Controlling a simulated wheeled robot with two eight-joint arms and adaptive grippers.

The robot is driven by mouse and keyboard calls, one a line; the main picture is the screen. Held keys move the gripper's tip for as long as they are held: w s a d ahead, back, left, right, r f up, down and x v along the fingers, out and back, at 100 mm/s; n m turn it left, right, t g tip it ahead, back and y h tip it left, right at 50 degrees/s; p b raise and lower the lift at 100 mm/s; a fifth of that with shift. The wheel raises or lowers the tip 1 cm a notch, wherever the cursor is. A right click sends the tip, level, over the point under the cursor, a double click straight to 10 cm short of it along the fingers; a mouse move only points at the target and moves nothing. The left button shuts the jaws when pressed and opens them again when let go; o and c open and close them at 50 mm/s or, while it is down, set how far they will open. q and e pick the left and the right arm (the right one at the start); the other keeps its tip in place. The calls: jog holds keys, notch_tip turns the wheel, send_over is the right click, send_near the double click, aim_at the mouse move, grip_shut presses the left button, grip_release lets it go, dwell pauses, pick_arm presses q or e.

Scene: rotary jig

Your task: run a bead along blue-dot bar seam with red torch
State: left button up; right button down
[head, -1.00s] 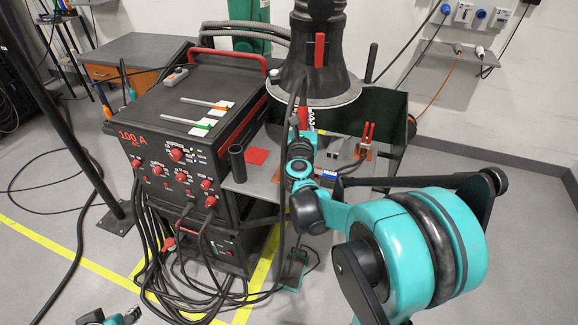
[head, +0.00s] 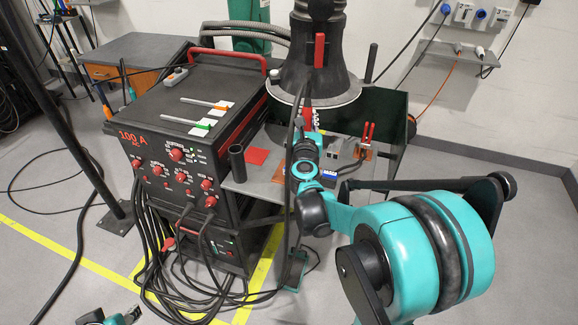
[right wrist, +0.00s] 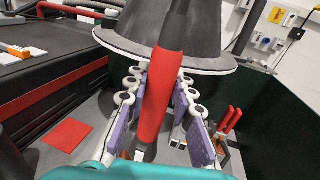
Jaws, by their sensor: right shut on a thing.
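In the right wrist view, my right gripper (right wrist: 157,115) is shut on the red torch (right wrist: 160,90), whose red handle stands nearly upright between the purple finger pads. In the head view, my right gripper (head: 307,142) is over the bench below the black fume hood, and a little red of the torch (head: 308,117) shows above it. The torch tip is hidden. I cannot make out the blue-dot bar or its seam; the arm covers part of the bench. At the bottom left of the head view, a piece of my left arm's end (head: 115,318) shows, mostly cut off.
The black fume hood (head: 318,75) hangs close above the gripper. Red-handled clamps (head: 368,133) stand right of it, and a blue block (head: 326,172) lies beside it. A red square (head: 258,156) lies on the bench (head: 240,183). The welding machine (head: 172,150) stands left; cables hang in front.

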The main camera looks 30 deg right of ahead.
jog(key=shift+s+d, duration=0.65)
jog(key=shift+s, duration=0.15)
dwell(0.8)
jog(key=shift+r, duration=0.1)
jog(key=shift+r+p, duration=0.6)
jog(key=shift+p, duration=0.05)
dwell(5.7)
